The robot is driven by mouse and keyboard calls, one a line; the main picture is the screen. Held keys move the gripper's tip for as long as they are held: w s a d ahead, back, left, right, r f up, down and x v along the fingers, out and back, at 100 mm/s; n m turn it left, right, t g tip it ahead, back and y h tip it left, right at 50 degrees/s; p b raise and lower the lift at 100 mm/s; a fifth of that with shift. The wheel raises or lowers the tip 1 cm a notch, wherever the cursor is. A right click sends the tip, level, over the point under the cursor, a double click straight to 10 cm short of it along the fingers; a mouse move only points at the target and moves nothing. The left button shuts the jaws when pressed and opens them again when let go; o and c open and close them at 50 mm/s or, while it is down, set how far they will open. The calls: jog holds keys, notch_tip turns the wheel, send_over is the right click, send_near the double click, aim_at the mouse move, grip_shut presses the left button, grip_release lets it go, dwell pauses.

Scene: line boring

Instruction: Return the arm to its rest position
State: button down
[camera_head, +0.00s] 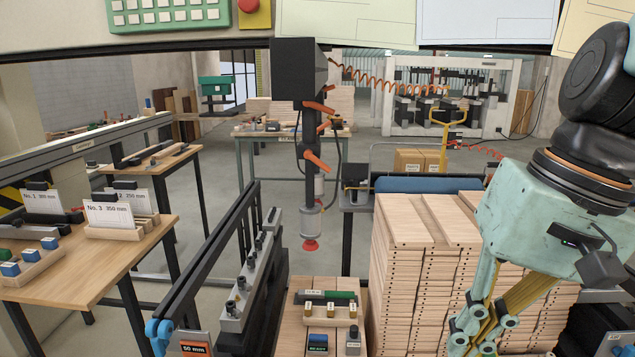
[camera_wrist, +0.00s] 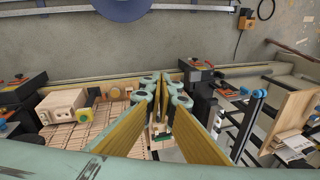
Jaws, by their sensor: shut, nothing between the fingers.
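My gripper (camera_head: 478,325) hangs at the right of the head view, below a pale green wrist housing, with its yellow-brown fingers pointing down. It is in front of the stacks of drilled wooden boards (camera_head: 425,270). In the wrist view my gripper (camera_wrist: 166,82) shows both fingers converging, tips close together, with nothing held between them. The contact of the tips is partly hidden in the head view.
A black boring head with a red tip (camera_head: 310,245) hangs in the middle. A fence rail (camera_head: 225,250) runs left of it. A small wooden tray (camera_head: 330,310) holds bits. A table with number cards (camera_head: 108,215) stands left. Open floor (camera_head: 210,165) lies behind.

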jog(key=s+d+r+n+t+h, duration=0.2)
jog(key=s, duration=0.5)
jog(key=shift+n+t, duration=0.3)
jog(key=shift+t, duration=0.1)
jog(key=shift+s+r, duration=0.1)
dwell(1.2)
